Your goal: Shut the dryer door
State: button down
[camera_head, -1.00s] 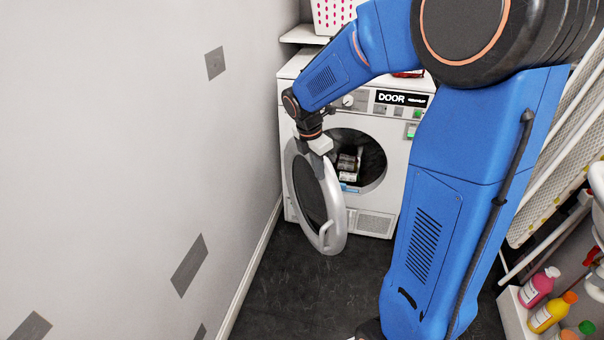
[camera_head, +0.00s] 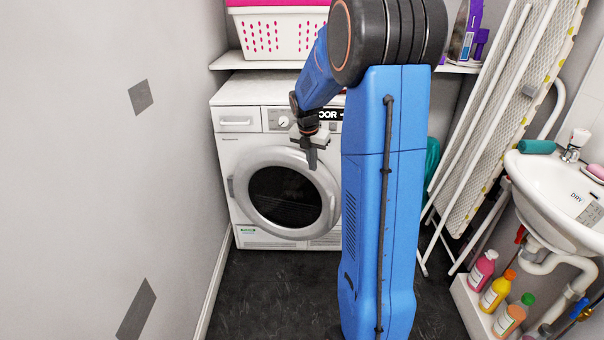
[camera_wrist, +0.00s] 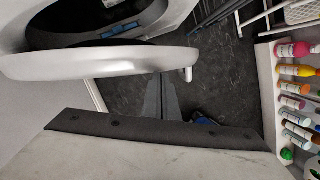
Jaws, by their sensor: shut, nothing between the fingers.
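The dryer (camera_head: 265,92) is a white machine against the back wall. Its round door (camera_head: 322,215), with a grey rim and dark glass, covers the drum opening in the head view. In the wrist view the door (camera_wrist: 100,66) stands ajar, with a gap to the dark drum opening (camera_wrist: 85,22) behind it. A pale handle (camera_wrist: 188,74) shows at the door's edge there. My gripper (camera_head: 312,163) is shut and empty, pointing down in front of the door's upper right. It also shows in the wrist view (camera_wrist: 161,100) beside the door's outer side. Contact cannot be told.
A grey wall (camera_head: 100,190) runs close on the left. A shelf (camera_head: 260,62) with a basket (camera_head: 275,30) is above the dryer. An ironing board (camera_head: 495,110), sink (camera_head: 555,185) and several bottles (camera_head: 495,290) stand on the right. Dark floor (camera_head: 265,290) in front is clear.

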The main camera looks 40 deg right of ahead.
jog(key=w+d, duration=0.4)
jog(key=d, duration=0.1)
jog(key=shift+d, duration=0.25)
jog(key=shift+r, duration=0.15)
jog(key=v, duration=1.7)
jog(key=m+t+y, duration=0.3)
jog(key=m+t, duration=0.3)
jog(key=m, duration=0.7)
send_over(333, 178)
notch_tip(333, 178, down, 20)
jog(key=shift+r, duration=0.1)
jog(key=w+d, duration=0.2)
jog(key=w, duration=0.1)
jog(key=shift+d+f, duration=0.1)
jog(key=shift+f, duration=0.1)
